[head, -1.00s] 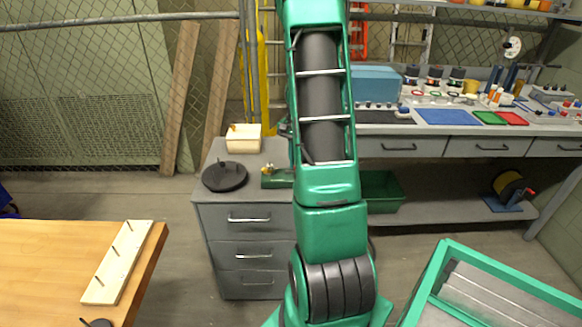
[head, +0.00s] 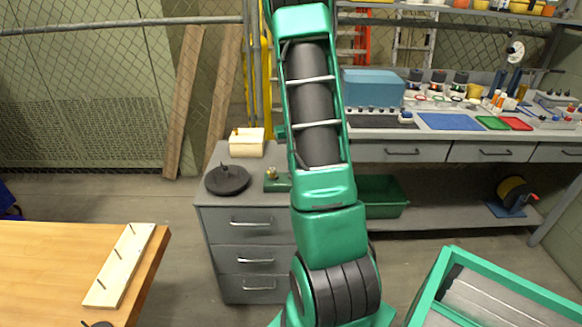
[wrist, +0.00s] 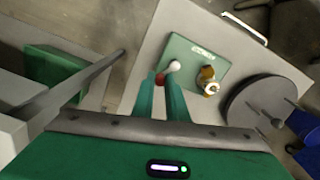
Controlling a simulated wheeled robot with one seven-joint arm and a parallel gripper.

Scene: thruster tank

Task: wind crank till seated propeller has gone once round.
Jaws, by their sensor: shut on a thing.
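The green thruster tank unit (wrist: 186,51) sits on the grey cabinet top in the wrist view. A brass propeller (wrist: 208,80) is on its right part, and it looks seated there. Beside it is the crank, with a white ball (wrist: 174,66) and a red knob (wrist: 160,79). My gripper (wrist: 161,83) is shut on the red knob, which shows between its two green fingers. In the head view my arm covers most of the green unit (head: 271,185), and my gripper is hidden behind the arm.
A black round stand (head: 227,180) with an upright peg and a cream box (head: 246,142) share the cabinet top (head: 212,163). A wooden table (head: 50,260) with a pegged board (head: 119,266) stands at left. A cluttered workbench (head: 380,133) is behind at right.

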